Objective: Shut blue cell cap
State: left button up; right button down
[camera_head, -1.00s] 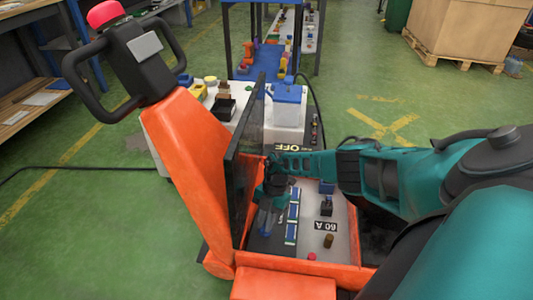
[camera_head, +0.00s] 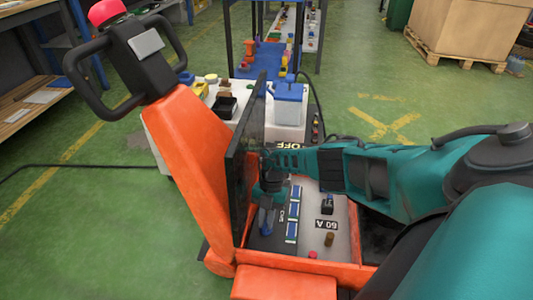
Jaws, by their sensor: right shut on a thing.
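My right gripper (camera_head: 267,210) reaches down from the right into the open compartment of the orange truck, close beside the upright dark panel. It is shut on a small blue piece that looks like the blue cell cap (camera_head: 266,222), above the dark battery top (camera_head: 262,241). The fingers partly cover the cap, and I cannot tell how far it is turned or seated. A row of blue-and-white strips (camera_head: 292,216) runs just right of the gripper. My left gripper is not in view.
The upright dark panel (camera_head: 240,165) and the orange truck body (camera_head: 190,165) close off the left. A 60 A plate (camera_head: 326,224), a dark switch (camera_head: 327,204) and a red knob (camera_head: 312,255) lie right. Behind stands a white bench with a blue-lidded box (camera_head: 289,105).

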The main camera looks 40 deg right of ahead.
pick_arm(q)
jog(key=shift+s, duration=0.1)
pick_arm(e)
jog(key=c, duration=1.1)
grip_release()
jog(key=p+v, duration=0.2)
jog(key=v, duration=0.3)
pick_arm(q)
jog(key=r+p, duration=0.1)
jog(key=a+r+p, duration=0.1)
jog(key=p, duration=0.1)
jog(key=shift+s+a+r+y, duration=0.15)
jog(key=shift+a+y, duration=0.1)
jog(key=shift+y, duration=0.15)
pick_arm(e)
jog(key=v, duration=0.8)
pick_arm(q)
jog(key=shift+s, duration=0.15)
pick_arm(e)
jog(key=shift+s+f, duration=0.1)
jog(key=shift+s, duration=0.1)
